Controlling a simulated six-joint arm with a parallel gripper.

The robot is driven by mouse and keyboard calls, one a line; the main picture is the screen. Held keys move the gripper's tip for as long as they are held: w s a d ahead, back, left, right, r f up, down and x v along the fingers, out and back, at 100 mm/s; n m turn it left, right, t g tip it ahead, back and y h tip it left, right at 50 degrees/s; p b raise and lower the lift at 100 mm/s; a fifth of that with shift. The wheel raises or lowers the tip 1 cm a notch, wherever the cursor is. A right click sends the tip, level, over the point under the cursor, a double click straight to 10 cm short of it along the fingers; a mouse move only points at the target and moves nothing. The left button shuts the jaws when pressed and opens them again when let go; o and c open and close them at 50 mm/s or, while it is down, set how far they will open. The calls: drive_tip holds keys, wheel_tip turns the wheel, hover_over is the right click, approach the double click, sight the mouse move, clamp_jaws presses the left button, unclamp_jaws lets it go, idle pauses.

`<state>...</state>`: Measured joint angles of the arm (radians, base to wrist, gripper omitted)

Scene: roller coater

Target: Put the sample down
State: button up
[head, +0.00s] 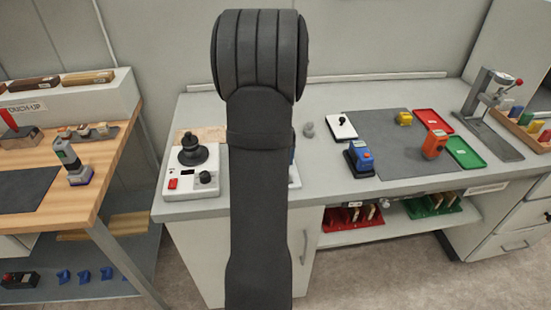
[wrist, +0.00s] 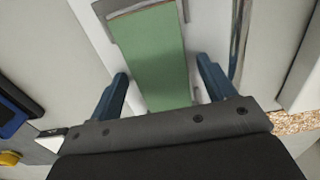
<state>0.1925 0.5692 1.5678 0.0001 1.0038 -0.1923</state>
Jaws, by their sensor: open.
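A flat green strip (wrist: 158,62), which looks like the sample, lies on a pale surface in the wrist view, with a grey metal piece (wrist: 120,6) across its far end. My gripper (wrist: 163,68) is open, with one blue finger on each side of the strip. Clear gaps show between the strip and both fingers, so they are not closed on it. In the head view my arm hides the gripper and the strip.
A red tray (head: 432,119) and a green tray (head: 465,153) lie right of a grey mat (head: 400,160). A blue device (head: 360,158) and an orange one (head: 434,145) stand on the bench. A white unit with a black knob (head: 192,178) is left of my arm.

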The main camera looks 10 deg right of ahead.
wheel_tip(320, 180, up, 12)
drive_tip(key=shift+r, duration=0.2)
idle(0.4)
wheel_tip(320, 180, down, 12)
drive_tip(key=shift+r, duration=1.6)
